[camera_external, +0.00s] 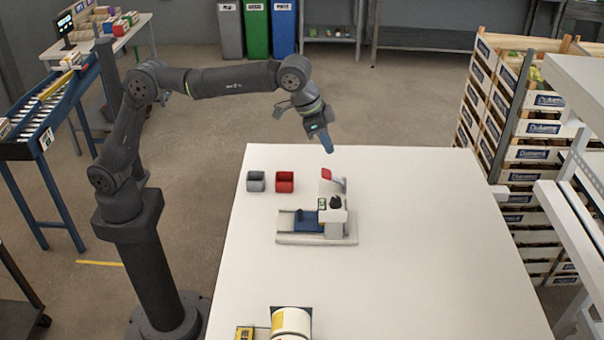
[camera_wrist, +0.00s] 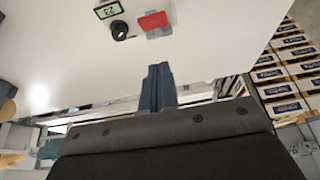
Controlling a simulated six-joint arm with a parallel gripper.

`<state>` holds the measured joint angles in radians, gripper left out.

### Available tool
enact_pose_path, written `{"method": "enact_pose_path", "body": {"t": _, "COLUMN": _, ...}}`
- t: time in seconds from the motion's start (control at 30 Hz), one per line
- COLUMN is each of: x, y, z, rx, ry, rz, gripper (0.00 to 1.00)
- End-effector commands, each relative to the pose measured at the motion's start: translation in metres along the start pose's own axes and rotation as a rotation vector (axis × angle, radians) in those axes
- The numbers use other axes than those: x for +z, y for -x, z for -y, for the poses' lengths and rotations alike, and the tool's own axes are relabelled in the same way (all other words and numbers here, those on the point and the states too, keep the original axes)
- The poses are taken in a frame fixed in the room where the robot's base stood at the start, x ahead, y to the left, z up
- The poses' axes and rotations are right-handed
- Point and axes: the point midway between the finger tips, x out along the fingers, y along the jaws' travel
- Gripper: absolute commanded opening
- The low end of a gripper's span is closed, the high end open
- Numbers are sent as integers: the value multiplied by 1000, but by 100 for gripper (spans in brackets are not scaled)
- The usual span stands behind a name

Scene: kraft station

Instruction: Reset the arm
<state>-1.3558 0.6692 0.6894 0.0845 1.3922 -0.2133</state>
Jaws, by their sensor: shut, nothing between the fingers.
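My gripper (camera_external: 327,143) is raised above the far part of the white table (camera_external: 420,230), its fingers pointing down and slightly right. In the wrist view the two blue-grey fingers (camera_wrist: 157,88) are together, with nothing between them. The arm is stretched out from its column on the left, bent at the elbow. A benchtop device (camera_external: 318,228) with a light base, a blue part, a black knob and a red piece stands on the table below and nearer than the gripper. Its small display (camera_wrist: 108,9), knob (camera_wrist: 119,30) and red piece (camera_wrist: 153,21) show in the wrist view.
A grey bin (camera_external: 256,181) and a red bin (camera_external: 285,181) stand left of the device. A white and yellow roll (camera_external: 291,322) sits at the near edge. Stacked crates (camera_external: 530,150) and a white shelf (camera_external: 585,85) stand at the right. The table's right half is clear.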

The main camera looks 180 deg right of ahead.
Motion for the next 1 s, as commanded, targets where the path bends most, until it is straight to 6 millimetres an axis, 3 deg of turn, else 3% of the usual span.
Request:
{"method": "enact_pose_path", "body": {"t": 0.27, "x": 2, "y": -5, "z": 0, "rx": 0, "ry": 0, "rz": 0, "gripper": 0}}
{"method": "enact_pose_path", "body": {"t": 0.7, "x": 23, "y": -54, "z": 0, "rx": 0, "ry": 1, "rz": 1, "gripper": 0}}
{"method": "enact_pose_path", "body": {"t": 1.0, "x": 25, "y": -60, "z": 0, "rx": 0, "ry": 0, "rz": 0, "gripper": 0}}
